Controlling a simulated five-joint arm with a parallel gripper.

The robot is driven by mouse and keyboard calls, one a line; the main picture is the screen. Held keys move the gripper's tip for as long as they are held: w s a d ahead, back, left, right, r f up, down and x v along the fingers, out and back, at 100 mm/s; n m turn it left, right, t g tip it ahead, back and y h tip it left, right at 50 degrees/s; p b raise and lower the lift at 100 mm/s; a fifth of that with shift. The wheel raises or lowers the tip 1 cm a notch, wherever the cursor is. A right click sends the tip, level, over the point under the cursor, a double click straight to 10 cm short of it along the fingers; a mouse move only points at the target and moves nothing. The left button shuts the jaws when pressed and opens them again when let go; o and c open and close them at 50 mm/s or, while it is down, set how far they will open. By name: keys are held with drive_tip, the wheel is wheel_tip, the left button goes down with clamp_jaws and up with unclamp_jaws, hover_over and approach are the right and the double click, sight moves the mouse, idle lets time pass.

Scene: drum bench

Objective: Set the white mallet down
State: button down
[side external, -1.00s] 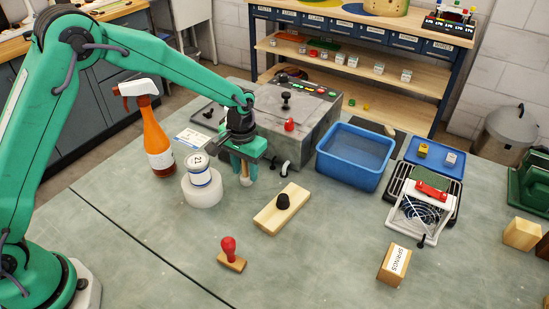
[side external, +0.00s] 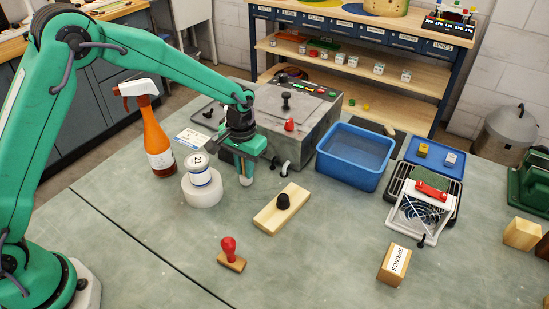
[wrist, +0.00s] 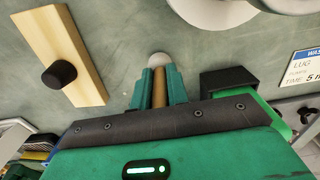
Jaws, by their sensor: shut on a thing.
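The white mallet has a pale rounded head (side external: 246,181) and a brown handle. It hangs head down beneath my gripper (side external: 243,164) in the side external view. My gripper is shut on the handle. In the wrist view, the green fingers of my gripper (wrist: 159,88) stand on both sides of the brown handle of the white mallet (wrist: 160,87), with the white head beyond their tips. The head is close to the grey-green bench (side external: 330,235). I cannot tell whether it touches the bench.
A white roll (side external: 203,191) with a labelled tin (side external: 199,170) stands just left of the mallet. A wooden block with a black knob (side external: 270,212) lies to the right. A grey machine (side external: 297,140) is behind, a blue bin (side external: 355,178) farther right. The front bench is mostly clear.

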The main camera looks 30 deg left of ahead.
drive_tip(key=shift+r, duration=0.5)
drive_tip(key=r, duration=0.3)
drive_tip(key=shift+s+d+r, duration=0.1)
drive_tip(key=shift+s+d, duration=0.2)
drive_tip(key=shift+d, duration=0.1)
drive_tip(key=s+d+r, duration=0.6)
drive_tip(key=s+d, duration=0.1)
drive_tip(key=shift+s+d+r, duration=0.15)
drive_tip(key=shift+s+d, duration=0.1)
drive_tip(key=shift+s, duration=0.05)
drive_tip(key=w+d+m, duration=0.2)
drive_tip(key=d+m, duration=0.7)
drive_tip(key=d, duration=1.6)
drive_tip(key=shift+w+r, duration=0.15)
drive_tip(key=shift+w, duration=0.05)
drive_tip(key=shift+a, duration=0.1)
